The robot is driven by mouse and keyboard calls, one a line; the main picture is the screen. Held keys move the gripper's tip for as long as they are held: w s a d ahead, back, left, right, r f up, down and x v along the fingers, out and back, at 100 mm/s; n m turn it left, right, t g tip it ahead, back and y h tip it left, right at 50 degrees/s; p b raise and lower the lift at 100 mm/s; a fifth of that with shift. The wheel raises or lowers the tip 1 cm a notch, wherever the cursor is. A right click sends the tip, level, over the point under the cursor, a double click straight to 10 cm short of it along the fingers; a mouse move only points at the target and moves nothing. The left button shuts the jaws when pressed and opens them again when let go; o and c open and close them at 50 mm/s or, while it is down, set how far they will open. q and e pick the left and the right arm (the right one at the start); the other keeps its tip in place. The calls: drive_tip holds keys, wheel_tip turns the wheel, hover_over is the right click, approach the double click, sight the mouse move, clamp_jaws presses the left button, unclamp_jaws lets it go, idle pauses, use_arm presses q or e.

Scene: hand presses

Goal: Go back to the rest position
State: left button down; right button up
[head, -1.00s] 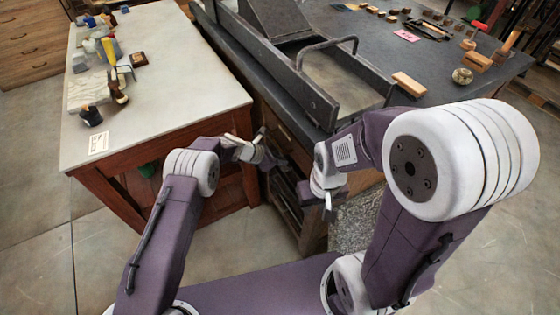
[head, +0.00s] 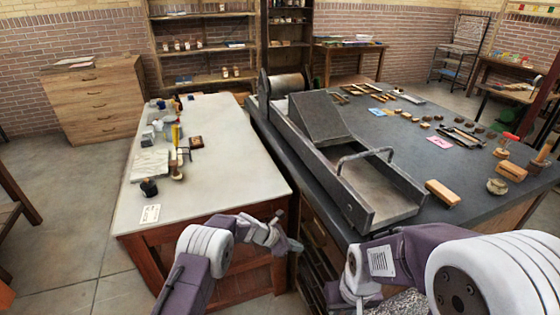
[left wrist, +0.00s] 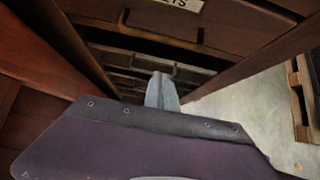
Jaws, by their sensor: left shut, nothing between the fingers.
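My left gripper (head: 288,245) is shut and empty. It hangs in front of the gap between the white-topped table and the dark press bench, below their tops. In the left wrist view its closed fingers (left wrist: 162,92) point at a drawer front with metal handles, apart from it as far as I can tell. My right gripper (head: 362,306) is at the bottom edge of the head view, pointing down and mostly cut off. Its fingers are too small to read.
The white-topped table (head: 235,165) holds small tools and pots at its left. The dark bench (head: 420,220) carries a hand press (head: 325,135), wooden blocks (head: 442,192) and a pink card (head: 440,142). Open floor (head: 75,240) lies to the left.

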use_arm(q)
drive_tip(key=w+a+r+t+p, duration=0.1)
drive_tip(key=w+a+r+p, duration=0.1)
drive_tip(key=r, duration=0.7)
drive_tip(key=w+a+r+t+p, duration=0.1)
drive_tip(key=w+a+r+p, duration=0.15)
drive_tip(key=r, duration=0.55)
drive_tip(key=s+a+r+m+y+p, duration=0.25)
drive_tip(key=s+a+r, duration=0.35)
drive_tip(key=a+r, duration=0.3)
drive_tip(key=s+a+r+m+g+y+p, duration=0.1)
drive_tip(key=s+a+m+p, duration=0.2)
drive_tip(key=s, duration=0.4)
drive_tip(key=s+a+r+m+y, duration=0.2)
drive_tip(key=s+a+m, duration=0.1)
drive_tip(key=s+a, duration=0.25)
drive_tip(key=s+a+f+m+g+y, duration=0.1)
drive_tip(key=s+a+f+m, duration=0.2)
drive_tip(key=s+m, duration=0.3)
drive_tip(key=s+a+f+m+g+y, duration=0.1)
drive_tip(key=s+a+f+m+y, duration=0.1)
drive_tip(key=s+a+f+m, duration=0.2)
drive_tip(key=s+m, duration=0.2)
drive_tip(key=s, duration=0.2)
drive_tip(key=shift+s, duration=0.2)
drive_tip(key=shift+m, duration=0.25)
